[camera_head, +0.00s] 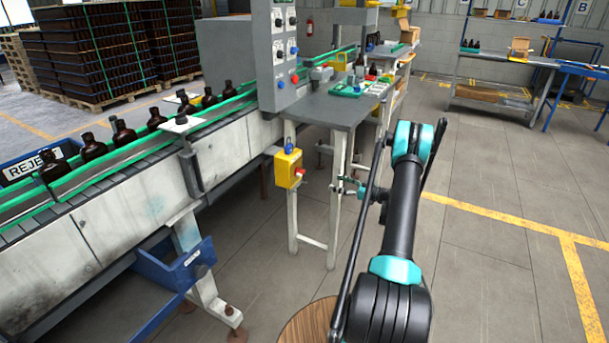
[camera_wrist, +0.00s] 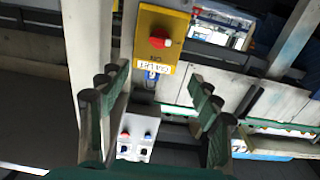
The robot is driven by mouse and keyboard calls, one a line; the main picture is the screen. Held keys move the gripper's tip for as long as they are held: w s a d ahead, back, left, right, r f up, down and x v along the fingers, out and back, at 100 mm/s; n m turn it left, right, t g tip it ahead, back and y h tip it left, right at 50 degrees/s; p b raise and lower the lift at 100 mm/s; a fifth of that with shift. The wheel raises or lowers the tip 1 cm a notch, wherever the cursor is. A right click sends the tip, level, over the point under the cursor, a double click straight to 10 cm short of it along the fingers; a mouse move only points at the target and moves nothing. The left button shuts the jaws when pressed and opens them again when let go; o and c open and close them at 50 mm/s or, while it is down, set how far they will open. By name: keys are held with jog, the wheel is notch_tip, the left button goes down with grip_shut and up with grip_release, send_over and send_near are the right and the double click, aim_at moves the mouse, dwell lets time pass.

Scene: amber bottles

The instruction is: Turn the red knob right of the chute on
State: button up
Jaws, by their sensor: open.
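A yellow box (camera_head: 288,168) with a red knob (camera_head: 300,172) is mounted at the conveyor side of the steel table, right of a blue chute (camera_head: 182,266) in the head view. In the wrist view the yellow box (camera_wrist: 160,50) fills the upper middle, with the red knob (camera_wrist: 163,43) on its face and an upside-down label whose words are hard to read. My gripper (camera_head: 345,187) is to the right of the box, apart from it. In the wrist view my gripper (camera_wrist: 158,110) shows its fingers spread wide with nothing between them; the knob is beyond the fingertips.
The steel table (camera_head: 330,108) and its white legs (camera_head: 335,205) stand close to my gripper. A grey control panel (camera_head: 280,50) with several knobs rises behind. The conveyor (camera_head: 110,200) carries brown bottles on the left. Open floor (camera_head: 490,240) lies to the right.

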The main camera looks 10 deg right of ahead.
aim_at(303, 173)
jog(key=x, duration=1.7)
jog(key=shift+w+r, duration=0.1)
jog(key=c, duration=1.2)
jog(key=shift+o, duration=0.2)
